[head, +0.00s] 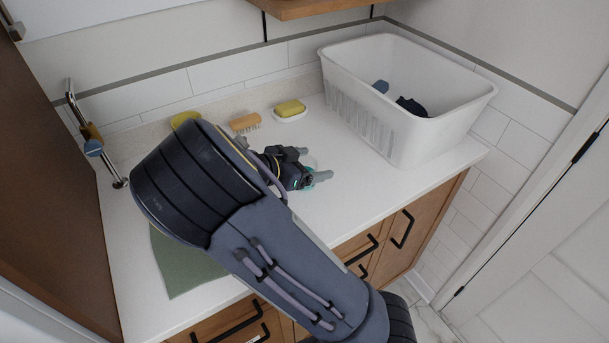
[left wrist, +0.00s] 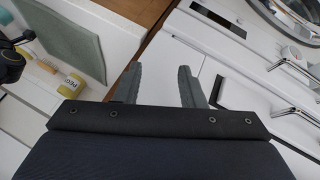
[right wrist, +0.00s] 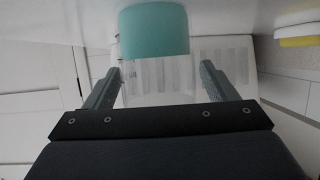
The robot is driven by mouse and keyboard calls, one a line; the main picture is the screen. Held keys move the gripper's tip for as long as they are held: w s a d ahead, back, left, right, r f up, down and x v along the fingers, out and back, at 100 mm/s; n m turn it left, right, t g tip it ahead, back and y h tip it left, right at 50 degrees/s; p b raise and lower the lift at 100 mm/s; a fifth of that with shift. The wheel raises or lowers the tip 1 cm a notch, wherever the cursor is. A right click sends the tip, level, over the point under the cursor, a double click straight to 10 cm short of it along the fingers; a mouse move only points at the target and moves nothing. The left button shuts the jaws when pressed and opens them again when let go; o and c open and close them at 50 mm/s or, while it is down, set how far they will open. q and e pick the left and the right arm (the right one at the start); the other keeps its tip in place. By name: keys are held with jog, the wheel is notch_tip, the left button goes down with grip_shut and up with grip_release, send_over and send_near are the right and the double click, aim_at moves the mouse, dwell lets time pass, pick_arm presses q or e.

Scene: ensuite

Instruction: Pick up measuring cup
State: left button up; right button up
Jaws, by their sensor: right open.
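The measuring cup shows in the right wrist view as a clear body with a wide teal band (right wrist: 155,33). In the head view only a bit of teal (head: 309,183) and a faint pale rim show beside my right gripper (head: 312,163); my arm hides much of it. In the right wrist view my right gripper (right wrist: 162,68) is open, with one finger on each side of the clear part. I cannot tell whether either finger touches it. My left gripper (left wrist: 160,70) is open and empty in its wrist view, away from the cup, and is not in the head view.
A white basket (head: 375,125) with dark items stands at the back right of the counter (head: 350,190). An orange brush (head: 245,122) and a yellow sponge (head: 290,108) on a white dish lie along the back. A green mat (head: 180,265) lies at the left.

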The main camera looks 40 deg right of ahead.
jog(key=shift+c, duration=0.3)
jog(key=c, duration=1)
jog(key=shift+c, duration=0.2)
jog(key=shift+r, duration=0.15)
